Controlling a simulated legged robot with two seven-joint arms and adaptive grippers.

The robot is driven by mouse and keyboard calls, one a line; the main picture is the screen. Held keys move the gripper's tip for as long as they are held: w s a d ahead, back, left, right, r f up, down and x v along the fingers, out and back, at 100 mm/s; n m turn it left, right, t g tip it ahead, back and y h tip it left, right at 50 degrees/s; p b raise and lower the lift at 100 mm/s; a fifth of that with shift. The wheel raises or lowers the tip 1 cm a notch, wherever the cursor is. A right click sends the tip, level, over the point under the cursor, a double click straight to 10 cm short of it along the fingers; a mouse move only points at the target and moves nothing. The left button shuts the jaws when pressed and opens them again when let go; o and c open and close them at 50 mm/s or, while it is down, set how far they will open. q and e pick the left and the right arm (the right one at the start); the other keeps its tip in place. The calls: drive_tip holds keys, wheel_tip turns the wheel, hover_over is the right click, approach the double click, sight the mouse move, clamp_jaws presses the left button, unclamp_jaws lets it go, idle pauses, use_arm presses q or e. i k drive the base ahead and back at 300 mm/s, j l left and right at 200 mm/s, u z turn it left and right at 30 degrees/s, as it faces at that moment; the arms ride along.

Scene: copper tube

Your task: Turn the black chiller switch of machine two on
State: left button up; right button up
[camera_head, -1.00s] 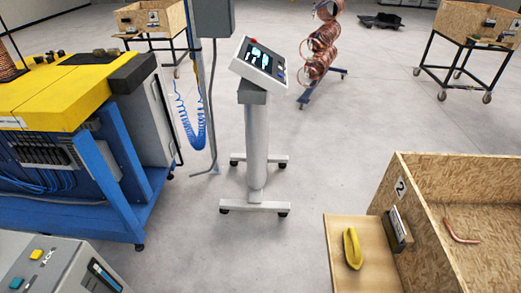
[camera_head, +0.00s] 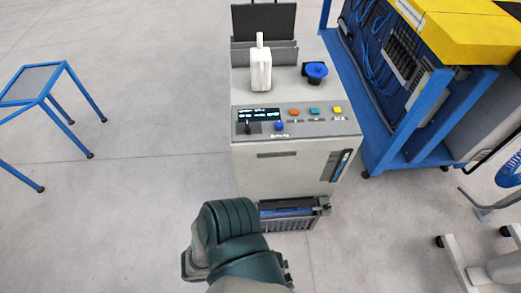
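A grey machine cabinet (camera_head: 285,170) stands at the centre of the head view. Its sloped panel (camera_head: 300,127) carries a small lit display (camera_head: 258,114). A small black switch (camera_head: 248,128) sits below the display at the panel's left end, beside a blue knob (camera_head: 279,126). The switch's exact position is too small to tell. One of my arms, dark green, rises from the bottom edge in front of the cabinet, below the panel and apart from the switch. I cannot tell which arm it is. No gripper fingers show.
The panel also has an orange button (camera_head: 293,114), a teal button (camera_head: 314,111) and a yellow button (camera_head: 337,110). A white upright piece (camera_head: 260,66) and a blue-topped black knob (camera_head: 316,72) stand above. A blue-framed machine (camera_head: 400,100) is close at right. Floor at left is clear before a blue-legged table (camera_head: 30,85).

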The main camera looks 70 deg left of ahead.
sight(247, 127)
drive_tip(key=u, duration=2)
